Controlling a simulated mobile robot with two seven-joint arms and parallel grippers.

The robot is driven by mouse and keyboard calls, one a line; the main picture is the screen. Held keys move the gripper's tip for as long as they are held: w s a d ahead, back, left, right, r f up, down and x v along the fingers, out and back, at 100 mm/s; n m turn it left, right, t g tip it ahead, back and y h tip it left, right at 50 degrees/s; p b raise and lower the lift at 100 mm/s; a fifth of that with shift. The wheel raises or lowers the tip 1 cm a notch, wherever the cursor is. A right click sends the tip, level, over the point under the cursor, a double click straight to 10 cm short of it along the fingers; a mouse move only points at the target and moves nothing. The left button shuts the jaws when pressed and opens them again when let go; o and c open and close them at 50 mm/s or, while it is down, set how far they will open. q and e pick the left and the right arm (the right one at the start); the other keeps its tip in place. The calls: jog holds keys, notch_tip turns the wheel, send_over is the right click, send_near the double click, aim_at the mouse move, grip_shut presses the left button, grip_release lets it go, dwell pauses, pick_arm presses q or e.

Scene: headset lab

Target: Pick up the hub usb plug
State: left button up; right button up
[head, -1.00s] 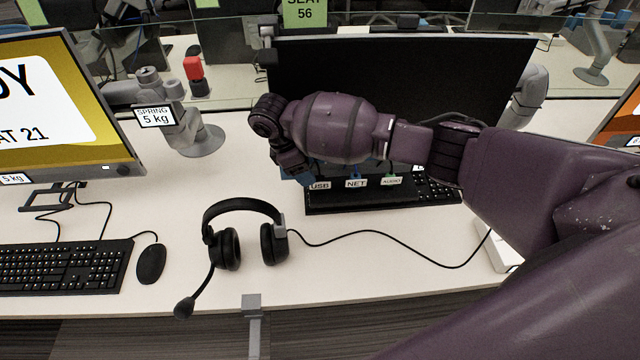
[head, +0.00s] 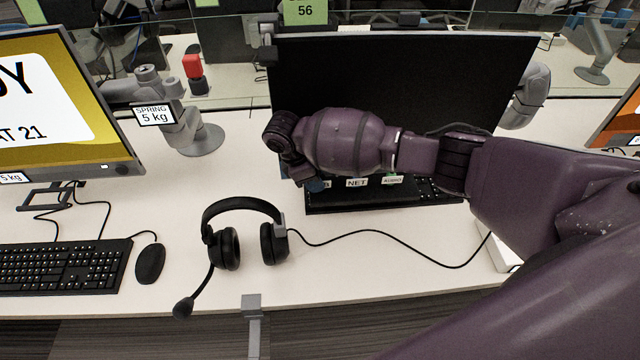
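My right arm reaches in from the right, and its gripper (head: 303,173) points down in front of the dark monitor, at the left end of the label row. The USB label (head: 326,184) is mostly hidden by the gripper; the NET label (head: 356,183) and AUDIO label (head: 392,180) beside it show. A small blue part (head: 317,185) shows at the gripper's tip; I cannot tell whether it is the hub usb plug or whether it is held. The fingers are too hidden to tell open from shut. My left gripper is not in view.
A black monitor (head: 480,85) stands behind my arm, with a keyboard (head: 345,203) below it. A headset (head: 228,250) with a cable lies in front. A mouse (head: 150,263) and second keyboard (head: 60,268) are at left. The white desk (head: 370,275) is clear at front centre.

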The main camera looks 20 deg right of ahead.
jog(key=c, duration=0.3)
jog(key=shift+r, duration=0.15)
jog(key=shift+r, duration=0.35)
jog(key=v, duration=0.3)
jog(key=shift+s, duration=0.1)
jog(key=w+a+b, duration=0.1)
jog(key=a, duration=0.4)
jog(key=w+a, duration=0.2)
jog(key=a, duration=0.3)
jog(key=w+a+b, duration=0.1)
jog(key=w+a, duration=0.1)
jog(key=a, duration=0.4)
jog(key=shift+w+f+b, duration=0.1)
jog(key=shift+b, duration=0.25)
